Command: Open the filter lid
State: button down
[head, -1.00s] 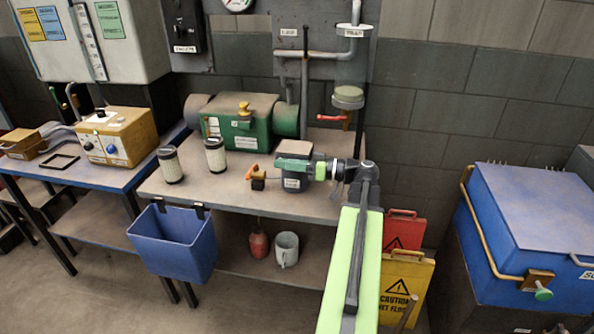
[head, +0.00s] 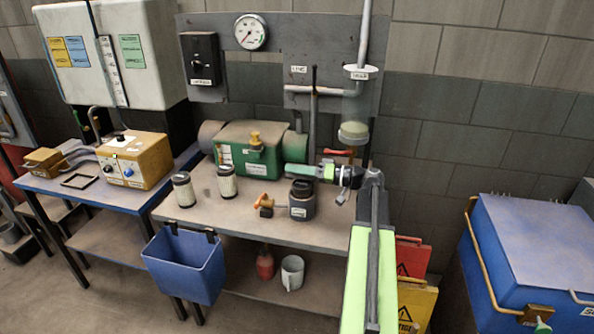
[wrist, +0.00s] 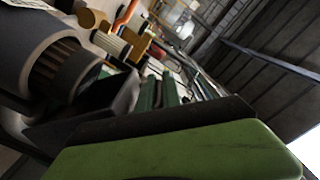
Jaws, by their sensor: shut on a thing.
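The filter housing (head: 302,207) is a dark grey pot with a white label on the bench, and its dark round top shows in the head view. My gripper (head: 297,172), with green fingers, is just above and behind this top and is shut. The filter lid seems to be what it grips, but the fingers hide the gripped part and I cannot tell the lid's tilt. In the wrist view a green finger (wrist: 175,152) fills the bottom. A grey cylinder (wrist: 40,50) with a dark ribbed round part shows at left, close to the fingers.
Two filter cartridges (head: 227,183) and an orange-handled part (head: 265,203) stand left of the housing. A green machine (head: 248,150) is behind, with a red lever (head: 340,152) and pipe at right. A blue bin (head: 185,265) hangs at the bench front.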

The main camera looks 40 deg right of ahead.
jog(key=shift+d, duration=0.1)
jog(key=c, duration=1.8)
grip_release()
jog(key=shift+s, duration=0.1)
jog(key=v, duration=1.7)
jog(key=shift+s, duration=0.25)
